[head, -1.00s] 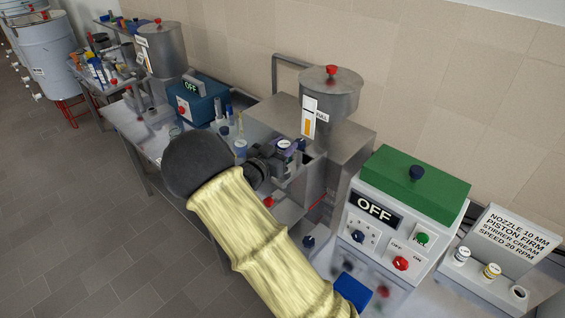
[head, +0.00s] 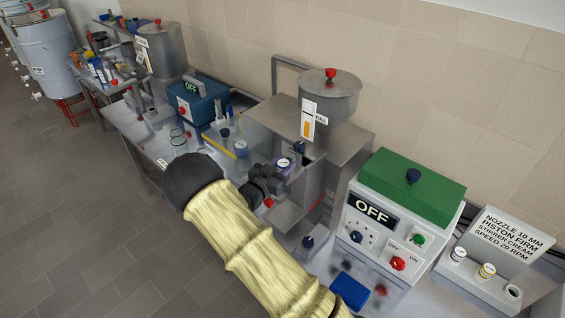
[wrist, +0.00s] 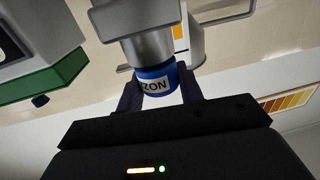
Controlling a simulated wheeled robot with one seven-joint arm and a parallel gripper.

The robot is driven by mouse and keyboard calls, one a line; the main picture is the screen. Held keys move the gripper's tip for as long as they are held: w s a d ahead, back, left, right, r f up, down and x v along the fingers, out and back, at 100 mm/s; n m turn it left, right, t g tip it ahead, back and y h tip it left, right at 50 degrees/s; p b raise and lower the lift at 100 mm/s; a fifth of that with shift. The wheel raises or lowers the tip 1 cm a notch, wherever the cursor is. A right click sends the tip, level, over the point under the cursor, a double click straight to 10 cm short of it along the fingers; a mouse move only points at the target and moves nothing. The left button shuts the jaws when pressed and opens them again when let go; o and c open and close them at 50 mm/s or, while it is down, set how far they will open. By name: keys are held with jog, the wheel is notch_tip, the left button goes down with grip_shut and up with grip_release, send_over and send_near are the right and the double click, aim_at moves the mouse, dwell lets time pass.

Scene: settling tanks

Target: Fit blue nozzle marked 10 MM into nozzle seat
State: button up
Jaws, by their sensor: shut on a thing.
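My gripper (head: 272,176) is shut on a small piece, the blue nozzle (head: 284,162), at the front of the steel filling machine (head: 330,100). In the wrist view the nozzle (wrist: 157,82) is a blue band with a white label, held between the two dark fingers. The label's visible letters look like an upside-down "NOZ"; the size mark is not readable. A grey metal cylinder (wrist: 148,47) adjoins the band; I cannot tell whether it is part of the nozzle or of the machine. I cannot pick out the nozzle seat for certain.
The control box (head: 385,225) with a green lid (head: 412,185) reads OFF, right of the machine. A sign stand (head: 505,240) reads NOZZLE 10 MM. A tray (head: 222,153) with small pieces lies left of my gripper. A blue OFF box (head: 197,98) stands behind it.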

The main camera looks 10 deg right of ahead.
jog(key=shift+s, duration=0.1)
jog(key=shift+f+b, duration=0.3)
jog(key=shift+b, duration=0.05)
jog(key=o, duration=1)
jog(key=shift+r, duration=0.1)
jog(key=shift+r, duration=0.1)
jog(key=shift+r+p, duration=0.25)
jog(key=shift+p, duration=0.15)
jog(key=b+v, duration=0.5)
jog(key=v, duration=0.7)
jog(key=shift+f, duration=0.15)
